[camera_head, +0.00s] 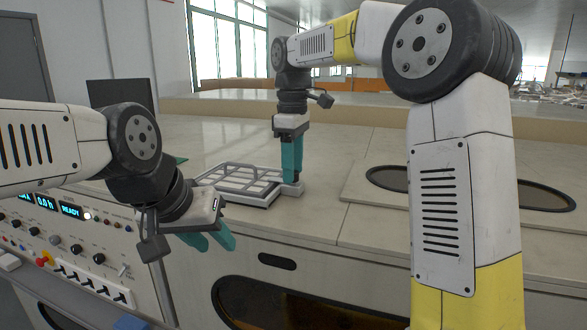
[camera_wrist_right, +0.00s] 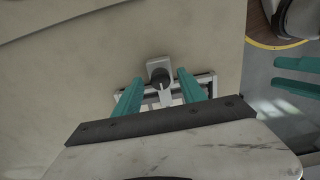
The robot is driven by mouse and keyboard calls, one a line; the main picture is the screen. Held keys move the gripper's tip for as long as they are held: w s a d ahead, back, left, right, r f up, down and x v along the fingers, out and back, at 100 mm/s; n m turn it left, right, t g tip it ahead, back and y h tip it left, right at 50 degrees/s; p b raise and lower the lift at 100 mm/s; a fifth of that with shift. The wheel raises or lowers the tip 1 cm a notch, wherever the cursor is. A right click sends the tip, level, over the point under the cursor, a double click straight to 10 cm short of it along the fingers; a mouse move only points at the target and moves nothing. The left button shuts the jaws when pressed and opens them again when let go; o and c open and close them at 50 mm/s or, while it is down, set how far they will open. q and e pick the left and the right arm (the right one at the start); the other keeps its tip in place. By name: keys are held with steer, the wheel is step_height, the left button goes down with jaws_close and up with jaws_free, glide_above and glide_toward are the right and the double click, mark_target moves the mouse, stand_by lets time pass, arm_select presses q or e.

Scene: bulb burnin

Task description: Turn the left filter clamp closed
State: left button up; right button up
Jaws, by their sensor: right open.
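A grey filter frame (camera_head: 240,182) with a barred grid lies on the worktop. A small pale clamp (camera_head: 293,188) sits at its right end; the right wrist view shows it as a pale block with a dark round knob (camera_wrist_right: 160,77) and a light bar reaching toward the frame. I cannot tell whether this is the left clamp. My right gripper (camera_head: 291,181) points down over it, open, with teal fingers on either side of the clamp in the wrist view; contact is unclear. My left gripper (camera_head: 214,245) is open and empty in front of the bench edge.
A control panel (camera_head: 75,245) with displays, knobs and switches is at lower left. A dark oval opening (camera_head: 400,179) lies in the worktop to the right. A dark monitor (camera_head: 120,93) stands behind. The worktop behind the frame is clear.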

step_height(320, 180, up, 6)
steer(key=shift+r, duration=0.7)
